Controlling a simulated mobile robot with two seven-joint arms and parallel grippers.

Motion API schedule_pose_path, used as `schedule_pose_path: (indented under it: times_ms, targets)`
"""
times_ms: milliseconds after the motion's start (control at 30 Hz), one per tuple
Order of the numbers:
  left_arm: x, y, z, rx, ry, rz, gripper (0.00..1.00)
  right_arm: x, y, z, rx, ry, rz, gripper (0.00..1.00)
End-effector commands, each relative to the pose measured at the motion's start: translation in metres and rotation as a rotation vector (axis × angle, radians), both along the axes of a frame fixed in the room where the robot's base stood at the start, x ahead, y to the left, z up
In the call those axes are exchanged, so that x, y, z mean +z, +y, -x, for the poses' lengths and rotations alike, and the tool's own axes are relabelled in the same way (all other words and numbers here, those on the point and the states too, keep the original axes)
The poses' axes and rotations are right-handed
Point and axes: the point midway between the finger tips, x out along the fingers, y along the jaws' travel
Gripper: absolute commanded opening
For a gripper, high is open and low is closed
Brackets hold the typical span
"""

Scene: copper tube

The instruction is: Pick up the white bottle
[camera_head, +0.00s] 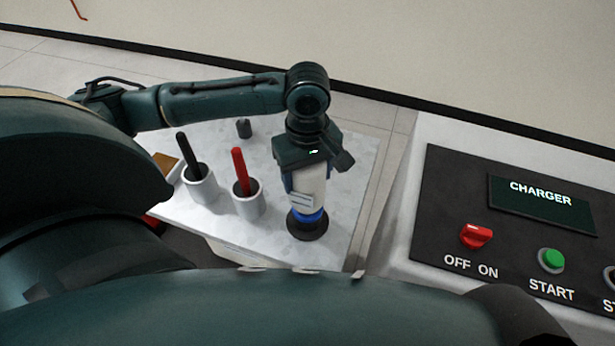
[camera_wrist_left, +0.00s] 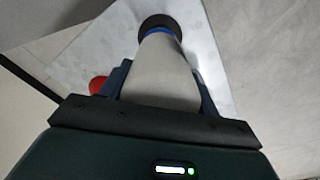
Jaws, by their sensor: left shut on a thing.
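The white bottle (camera_head: 310,183) stands upright at the right side of the small table (camera_head: 350,160). It has a blue band near its lower end and a dark round piece below that. My left gripper (camera_head: 308,185) comes down from above and is shut on the bottle's upper part. In the left wrist view the white bottle (camera_wrist_left: 160,72) lies between the two fingers of my left gripper (camera_wrist_left: 163,80). Its blue band and dark round end show at the far end. I cannot tell whether the bottle touches the table. My right gripper is not in view.
Left of the bottle stand a white cup (camera_head: 249,205) with a red-handled tool and another white cup (camera_head: 200,190) with a black-handled tool. A small dark cylinder (camera_head: 244,128) is behind them. A charger panel (camera_head: 520,230) with a red switch and green button stands at the right.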

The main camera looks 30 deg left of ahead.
Motion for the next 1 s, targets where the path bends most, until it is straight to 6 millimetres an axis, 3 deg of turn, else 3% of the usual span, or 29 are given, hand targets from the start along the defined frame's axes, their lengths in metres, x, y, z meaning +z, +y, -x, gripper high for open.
schedule_pose_path:
  times_ms: [400,667,767,1000]
  targets:
    - [0.000,0.000,0.000,0.000,0.000,0.000,0.20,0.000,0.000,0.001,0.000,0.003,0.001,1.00]
    - [0.004,0.000,-0.001,0.000,-0.004,0.001,0.20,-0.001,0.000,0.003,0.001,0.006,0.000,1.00]
    - [0.014,-0.001,-0.001,-0.001,-0.004,0.003,0.20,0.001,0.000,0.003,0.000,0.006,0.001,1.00]
    - [0.061,-0.001,-0.001,-0.002,-0.007,0.002,0.20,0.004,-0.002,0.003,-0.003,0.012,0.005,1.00]
